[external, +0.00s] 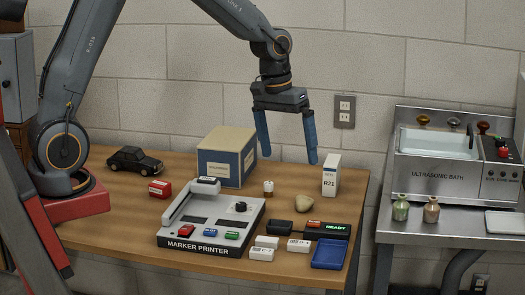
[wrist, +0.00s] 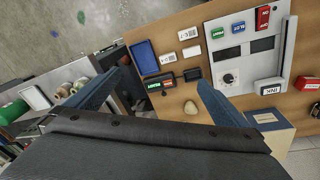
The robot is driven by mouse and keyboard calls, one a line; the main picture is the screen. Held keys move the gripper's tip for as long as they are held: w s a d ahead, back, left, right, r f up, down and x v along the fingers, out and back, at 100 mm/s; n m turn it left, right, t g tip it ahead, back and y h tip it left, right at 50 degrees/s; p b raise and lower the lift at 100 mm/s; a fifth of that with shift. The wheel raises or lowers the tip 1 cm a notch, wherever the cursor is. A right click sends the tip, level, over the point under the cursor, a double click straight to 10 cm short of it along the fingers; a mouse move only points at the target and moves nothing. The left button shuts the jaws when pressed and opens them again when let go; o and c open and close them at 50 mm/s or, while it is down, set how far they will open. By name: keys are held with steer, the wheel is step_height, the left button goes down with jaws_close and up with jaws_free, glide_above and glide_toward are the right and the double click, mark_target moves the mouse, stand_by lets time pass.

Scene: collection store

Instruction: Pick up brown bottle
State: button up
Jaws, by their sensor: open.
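A small brown bottle (external: 431,210) stands upright on the steel bench at the right in the external view. A green bottle (external: 400,208) stands just left of it. In the wrist view, small bottle-like shapes show at the left edge, partly behind my finger, and I cannot tell surely which is the brown one. My gripper (external: 289,159) is open and empty, pointing down above the wooden table, well left of the brown bottle and higher than it. It also shows in the wrist view (wrist: 160,80).
The wooden table holds a marker printer (external: 210,222), a box (external: 227,160), a white R21 carton (external: 331,176), a stone (external: 303,203), a blue tray (external: 330,254) and a toy car (external: 135,161). An ultrasonic bath (external: 450,150) stands behind the bottles. A gap separates table and bench.

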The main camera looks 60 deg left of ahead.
steer(key=s+a+f+m, duration=0.1)
steer(key=s+f, duration=0.1)
steer(key=s, duration=0.4)
steer(key=s+a+f+m, duration=0.1)
steer(key=s+a+f, duration=0.1)
steer(key=s, duration=0.5)
steer(key=s+a+f+m+y+b, duration=0.1)
steer(key=s+f, duration=0.1)
steer(key=s, duration=0.4)
steer(key=shift+s+a+f+m, duration=0.2)
steer(key=shift+a+f+m, duration=0.1)
steer(key=shift+a, duration=0.05)
steer(key=c, duration=0.3)
steer(key=shift+s, duration=0.2)
steer(key=c, duration=0.7)
steer(key=shift+c, duration=0.8)
steer(key=r+m+t+h+b, duration=0.2)
steer(key=m+t+b, duration=0.1)
steer(key=m+t, duration=0.15)
glide_above(458, 207)
steer(key=s+a, duration=0.1)
steer(key=s, duration=0.2)
steer(key=shift+w+a+f, duration=0.15)
steer(key=shift+f, duration=0.1)
steer(key=shift+p+x, duration=1.75)
steer(key=shift+x, duration=2.1)
